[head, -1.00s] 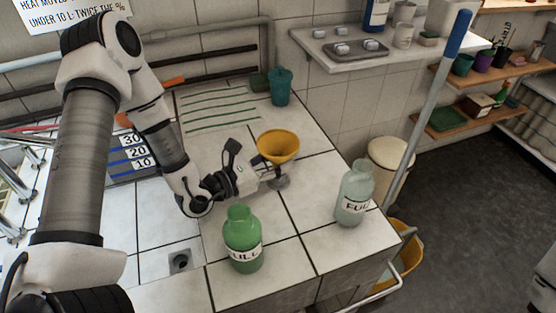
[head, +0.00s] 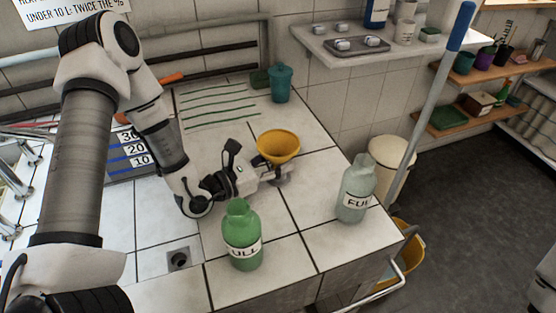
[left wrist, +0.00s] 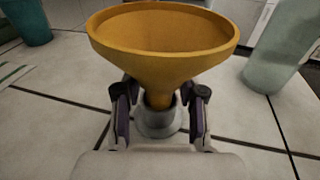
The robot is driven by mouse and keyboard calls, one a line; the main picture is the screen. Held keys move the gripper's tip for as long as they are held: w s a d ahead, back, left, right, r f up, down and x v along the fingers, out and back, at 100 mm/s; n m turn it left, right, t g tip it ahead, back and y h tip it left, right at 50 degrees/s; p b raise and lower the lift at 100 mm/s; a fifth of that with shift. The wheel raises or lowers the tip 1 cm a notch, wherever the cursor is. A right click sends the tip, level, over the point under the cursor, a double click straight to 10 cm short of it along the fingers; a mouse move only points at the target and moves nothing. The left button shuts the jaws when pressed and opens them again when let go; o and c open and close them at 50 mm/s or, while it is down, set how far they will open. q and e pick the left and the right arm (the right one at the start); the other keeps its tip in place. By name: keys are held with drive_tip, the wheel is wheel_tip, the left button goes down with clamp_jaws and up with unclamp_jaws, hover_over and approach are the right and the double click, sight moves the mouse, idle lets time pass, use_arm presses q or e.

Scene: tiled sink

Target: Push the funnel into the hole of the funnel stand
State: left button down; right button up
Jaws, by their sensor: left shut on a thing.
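The yellow funnel (head: 278,146) is upright over the tiled counter, mouth up. It fills the upper middle of the left wrist view (left wrist: 165,38). My left gripper (head: 272,174) is shut on the funnel's narrow lower part, with one finger on each side in the left wrist view (left wrist: 160,102). The grey funnel stand (left wrist: 158,124) is directly below, its round top around or just under the stem's tip. How far the stem is inside the hole is hidden. In the head view the stand is mostly covered by my gripper. My right gripper is not in view.
A green bottle (head: 241,234) stands in front of my gripper, and a pale bottle (head: 357,188) stands to the right. A drain-like fitting (head: 179,258) is front left. A blue-ended pole (head: 430,110) leans past the counter's right edge.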

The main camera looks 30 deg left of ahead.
sight(273, 165)
use_arm(q)
drive_tip(key=shift+f+b, duration=0.4)
drive_tip(key=shift+f, duration=0.15)
drive_tip(key=c, duration=0.6)
unclamp_jaws()
drive_tip(key=v, duration=0.5)
drive_tip(key=shift+s+a+r, duration=0.15)
drive_tip(key=shift+s+a, duration=0.15)
drive_tip(key=shift+a, duration=0.05)
drive_tip(key=shift+s+d+r, duration=0.2)
drive_tip(key=shift+s+d, duration=0.25)
drive_tip(key=shift+d, duration=0.1)
drive_tip(key=shift+s, duration=0.25)
drive_tip(key=shift+s+a+f, duration=0.15)
drive_tip(key=shift+s+a, duration=0.05)
drive_tip(key=shift+a, duration=0.35)
drive_tip(key=shift+s+a+f, duration=0.1)
drive_tip(key=shift+s+a, duration=0.15)
drive_tip(key=shift+a, duration=0.35)
drive_tip(key=shift+w+d, duration=0.2)
